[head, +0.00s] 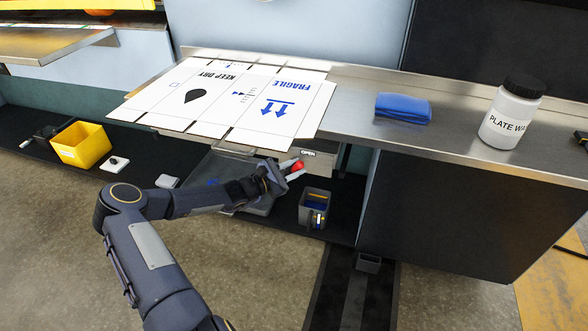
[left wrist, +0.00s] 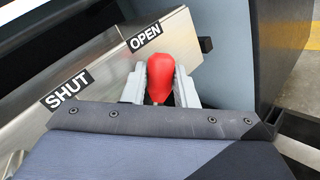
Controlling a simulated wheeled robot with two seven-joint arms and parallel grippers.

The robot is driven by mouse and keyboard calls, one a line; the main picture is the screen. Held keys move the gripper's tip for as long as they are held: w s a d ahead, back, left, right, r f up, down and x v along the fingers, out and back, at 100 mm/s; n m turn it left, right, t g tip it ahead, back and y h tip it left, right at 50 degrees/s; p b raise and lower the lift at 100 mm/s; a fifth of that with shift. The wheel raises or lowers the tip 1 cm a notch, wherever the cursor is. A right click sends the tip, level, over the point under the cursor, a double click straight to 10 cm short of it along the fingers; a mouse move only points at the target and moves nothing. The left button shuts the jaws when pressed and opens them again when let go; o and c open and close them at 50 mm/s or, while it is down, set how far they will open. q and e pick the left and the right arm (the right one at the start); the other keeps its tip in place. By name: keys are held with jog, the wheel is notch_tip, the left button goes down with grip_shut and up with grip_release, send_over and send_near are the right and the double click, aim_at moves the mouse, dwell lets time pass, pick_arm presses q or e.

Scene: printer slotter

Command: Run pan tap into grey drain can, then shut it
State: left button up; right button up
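The red tap handle (left wrist: 160,75) is beside the OPEN label on a steel plate; the SHUT label is further left. In the head view the handle (head: 298,166) is just below the bench edge. My left gripper (head: 295,170) has a finger on each side of it and appears shut on it; the fingers also show in the left wrist view (left wrist: 160,88). The grey drain can (head: 314,204) stands upright below and right of the gripper. The pan (head: 262,206) is partly hidden behind my left arm. The spout and any liquid are not visible. My right gripper is out of view.
A printed cardboard sheet (head: 230,100) overhangs the steel bench (head: 350,110). A blue cloth (head: 403,107) and a white PLATE WASH bottle (head: 511,115) are on the bench. A yellow bin (head: 81,146) sits at the left. A small grey box (head: 368,263) is on the floor.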

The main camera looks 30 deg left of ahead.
pick_arm(q)
grip_shut()
jog(key=shift+a+n, duration=0.15)
jog(key=shift+n, duration=0.15)
jog(key=shift+s+a+r+n+t+h+p, duration=0.15)
jog(key=shift+a+n+t+p, duration=0.1)
jog(key=shift+n+t, duration=0.2)
jog(key=shift+a+f+n+t+h+p, duration=0.1)
jog(key=shift+n+t+h+p, duration=0.1)
jog(key=shift+n+t, duration=0.2)
jog(key=a+n+t+y, duration=0.1)
jog(key=n+t+y, duration=0.1)
jog(key=n, duration=0.3)
jog(key=a+n+t+y, duration=0.1)
jog(key=n+t+y, duration=0.1)
jog(key=n, duration=0.3)
jog(key=a+f+n+t+y, duration=0.1)
jog(key=n+t+y, duration=0.2)
jog(key=n, duration=0.2)
jog(key=shift+s+a, duration=0.3)
jog(key=shift+s, duration=0.1)
jog(key=shift+n+t+y, duration=0.25)
jog(key=shift+n+y, duration=0.1)
jog(key=shift+y, duration=0.2)
jog(key=shift+o, duration=1.3)
grip_release()
